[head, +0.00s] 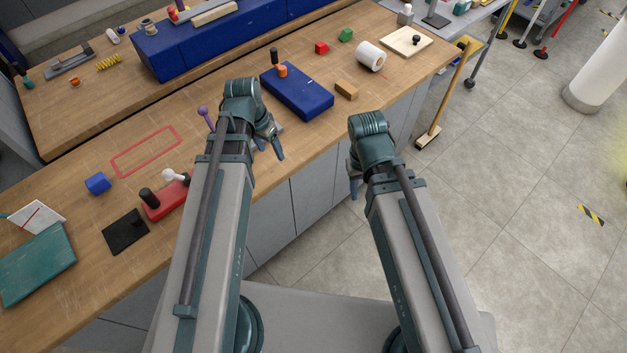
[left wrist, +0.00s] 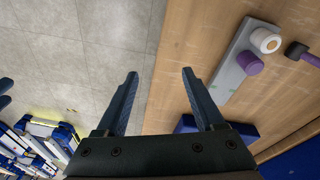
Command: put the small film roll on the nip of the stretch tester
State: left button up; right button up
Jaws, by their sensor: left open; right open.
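In the left wrist view a long grey base (left wrist: 233,80), which looks like the stretch tester, lies on the bench. On it are a purple roller (left wrist: 249,64) and, close beside it, a white roll with a tan centre (left wrist: 265,40). This may be the small film roll; I cannot tell whether it rests on the nip. My left arm hides this area in the head view. Another white roll (head: 371,55) lies on the bench at upper right. My left gripper (head: 268,145) is open and empty by the bench's front edge. My right gripper (head: 353,178) is open over the floor.
A blue slab with an orange and black handle (head: 297,92) lies right of my left gripper. A long blue box (head: 205,45) stands behind. A red base (head: 166,203) and black mat (head: 125,232) are at left. The red-outlined area (head: 146,151) is clear.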

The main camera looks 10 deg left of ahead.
pick_arm(q)
jog(key=s+d+y, duration=0.1)
jog(key=s+d, duration=0.3)
jog(key=d, duration=0.3)
jog(key=s+d+g+y, duration=0.1)
jog(key=s+d, duration=0.4)
jog(key=d, duration=0.2)
jog(key=shift+s+n+y, duration=0.2)
jog(key=shift+n+y, duration=0.1)
jog(key=shift+n, duration=0.1)
jog(key=shift+f, duration=0.1)
jog(key=shift+f, duration=0.1)
